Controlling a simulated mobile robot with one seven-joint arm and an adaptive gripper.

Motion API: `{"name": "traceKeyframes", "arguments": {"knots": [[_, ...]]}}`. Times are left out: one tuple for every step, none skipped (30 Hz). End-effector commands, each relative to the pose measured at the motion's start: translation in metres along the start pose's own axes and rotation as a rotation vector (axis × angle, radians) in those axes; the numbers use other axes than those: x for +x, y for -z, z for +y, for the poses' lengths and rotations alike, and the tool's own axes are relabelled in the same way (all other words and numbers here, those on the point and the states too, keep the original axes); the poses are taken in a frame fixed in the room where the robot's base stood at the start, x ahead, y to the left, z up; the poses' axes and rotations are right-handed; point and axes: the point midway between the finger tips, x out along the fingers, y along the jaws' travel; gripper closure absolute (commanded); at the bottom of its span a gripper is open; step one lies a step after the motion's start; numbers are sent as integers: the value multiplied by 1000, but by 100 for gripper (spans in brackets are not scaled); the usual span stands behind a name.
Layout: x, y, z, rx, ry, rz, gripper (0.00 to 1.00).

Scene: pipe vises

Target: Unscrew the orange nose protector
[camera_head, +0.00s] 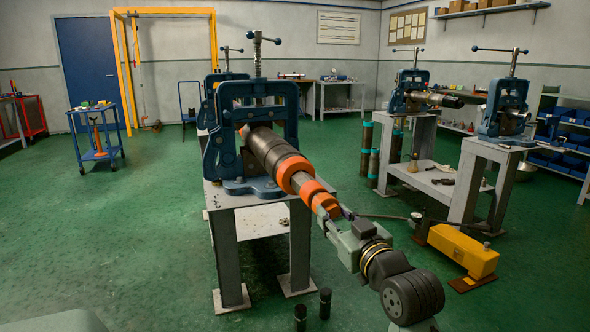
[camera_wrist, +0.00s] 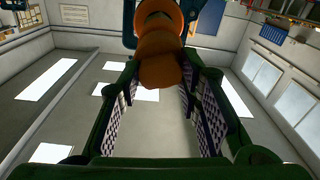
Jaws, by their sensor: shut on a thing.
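The orange nose protector (camera_head: 325,203) is at the near end of a dark pipe-like tool (camera_head: 270,152) clamped in the blue vise (camera_head: 218,165) on the middle stand. More orange bands sit further back on the tool. In the wrist view the orange protector (camera_wrist: 158,48) hangs at top centre between my padded fingers. My gripper (camera_head: 334,212) reaches in from the lower right, in line with the tool, with one finger on each side of the protector's end. It is shut on the protector; the exact contact is partly hidden. The gripper also shows in the wrist view (camera_wrist: 160,72).
A yellow pump unit (camera_head: 463,250) with a long handle stands right of my arm. Two dark cylinders (camera_head: 325,303) stand on the floor below. Two more vises on stands (camera_head: 485,170) are at right. The green floor at left is clear up to a blue cart (camera_head: 98,150).

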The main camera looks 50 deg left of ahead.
Motion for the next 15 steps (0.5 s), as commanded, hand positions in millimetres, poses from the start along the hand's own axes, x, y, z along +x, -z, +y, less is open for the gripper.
{"name": "traceKeyframes", "arguments": {"knots": [[1,-8,-3,-50,9,-9,100],[1,-8,-3,-81,10,-10,100],[1,-8,-3,-124,11,-11,100],[1,-8,-3,-158,12,-11,100],[1,-8,-3,-191,14,-12,100],[1,-8,-4,-236,16,-12,100],[1,-8,-4,-270,18,-13,100],[1,-8,-3,-304,19,-13,100],[1,-8,-3,-350,20,-14,100],[1,-8,-3,-385,21,-15,100],[1,-8,-3,-419,22,-16,100],[1,-8,-3,-459,25,-17,100],[1,-7,-3,-488,26,-18,100],[1,-7,-3,-511,27,-18,100],[1,-6,-3,-535,28,-18,100]]}}
